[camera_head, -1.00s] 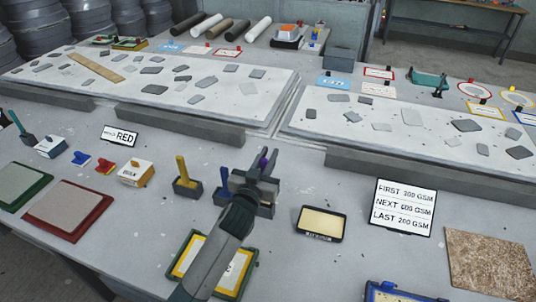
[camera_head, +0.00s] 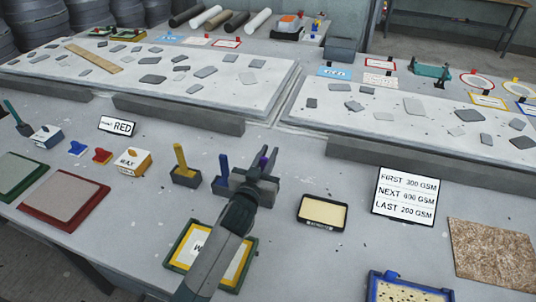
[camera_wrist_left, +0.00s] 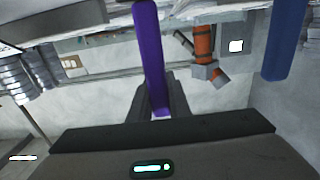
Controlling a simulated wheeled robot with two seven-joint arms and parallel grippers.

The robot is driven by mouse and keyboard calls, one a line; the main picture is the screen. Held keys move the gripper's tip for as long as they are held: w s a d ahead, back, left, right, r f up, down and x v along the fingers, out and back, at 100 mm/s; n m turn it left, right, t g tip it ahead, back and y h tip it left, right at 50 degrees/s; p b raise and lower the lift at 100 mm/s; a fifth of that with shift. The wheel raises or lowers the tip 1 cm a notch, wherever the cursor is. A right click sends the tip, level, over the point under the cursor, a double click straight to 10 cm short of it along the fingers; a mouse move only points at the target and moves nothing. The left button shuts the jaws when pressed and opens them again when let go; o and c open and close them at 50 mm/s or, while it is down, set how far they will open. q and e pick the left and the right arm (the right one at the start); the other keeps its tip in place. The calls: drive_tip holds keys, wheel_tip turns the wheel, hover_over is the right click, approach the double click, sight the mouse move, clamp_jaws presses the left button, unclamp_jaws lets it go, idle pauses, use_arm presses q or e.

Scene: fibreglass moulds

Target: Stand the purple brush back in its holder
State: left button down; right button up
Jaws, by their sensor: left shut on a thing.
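The purple brush (camera_head: 262,161) shows as a small purple bit at the jaws of my left gripper (camera_head: 267,162). In the left wrist view the purple brush (camera_wrist_left: 150,50) runs up from between the fingers (camera_wrist_left: 160,100), which are shut on it. The gripper is over a dark grey holder (camera_head: 236,179), beside the blue brush (camera_head: 224,167). My gripper and arm cover much of the holder, so I cannot tell whether the purple brush's lower end is inside it. My right gripper is out of view.
A yellow brush (camera_head: 180,158) stands in a dark holder to the left. The blue brush also shows in the wrist view (camera_wrist_left: 283,40). A framed yellow-edged board (camera_head: 183,247) lies under my arm. A cream tray (camera_head: 322,212) lies to the right, with bare table around it.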

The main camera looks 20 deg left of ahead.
use_arm(q)
drive_tip(key=shift+f, duration=0.45)
idle(0.3)
idle(0.6)
drive_tip(key=c, duration=1.6)
unclamp_jaws()
drive_tip(key=shift+s, duration=0.15)
